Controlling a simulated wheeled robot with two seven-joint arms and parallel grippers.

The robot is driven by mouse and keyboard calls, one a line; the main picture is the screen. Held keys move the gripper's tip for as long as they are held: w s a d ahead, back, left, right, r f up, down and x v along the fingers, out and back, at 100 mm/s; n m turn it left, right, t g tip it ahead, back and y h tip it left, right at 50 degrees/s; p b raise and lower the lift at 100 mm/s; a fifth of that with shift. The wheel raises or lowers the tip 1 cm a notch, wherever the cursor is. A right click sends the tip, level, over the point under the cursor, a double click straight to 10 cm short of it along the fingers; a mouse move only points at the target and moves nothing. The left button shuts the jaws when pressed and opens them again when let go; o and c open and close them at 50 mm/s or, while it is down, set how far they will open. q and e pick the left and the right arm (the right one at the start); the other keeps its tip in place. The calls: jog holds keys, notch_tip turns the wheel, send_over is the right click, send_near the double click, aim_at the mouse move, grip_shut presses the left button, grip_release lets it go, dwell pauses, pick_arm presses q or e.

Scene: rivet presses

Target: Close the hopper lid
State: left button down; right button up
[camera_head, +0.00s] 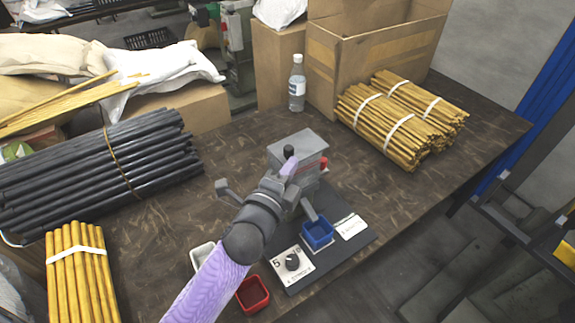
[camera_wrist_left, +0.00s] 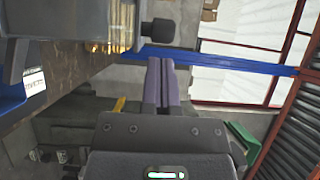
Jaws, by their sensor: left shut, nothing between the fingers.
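The rivet press stands on a dark base plate (camera_head: 345,213) in the middle of the bench. A flat grey lid (camera_head: 305,139) tops its hopper, with a short black knob (camera_head: 289,151) at the near side; the knob also shows in the left wrist view (camera_wrist_left: 160,33). I cannot tell whether the lid is fully seated. My left gripper (camera_head: 289,168) is close to the knob in the head view, with its purple fingers (camera_wrist_left: 161,82) together and empty. In the wrist view the fingertips are apart from the knob. My left arm hides part of the press. My right gripper is not in view.
Dark rods (camera_head: 90,170) lie left.

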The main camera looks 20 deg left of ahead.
pick_arm(q)
jog(key=shift+w+a, duration=0.3)
jog(key=shift+w, duration=0.05)
jog(key=shift+w+a+r+p, duration=0.2)
jog(key=shift+a+p, duration=0.1)
jog(key=shift+a, duration=0.35)
jog(key=shift+f, duration=0.1)
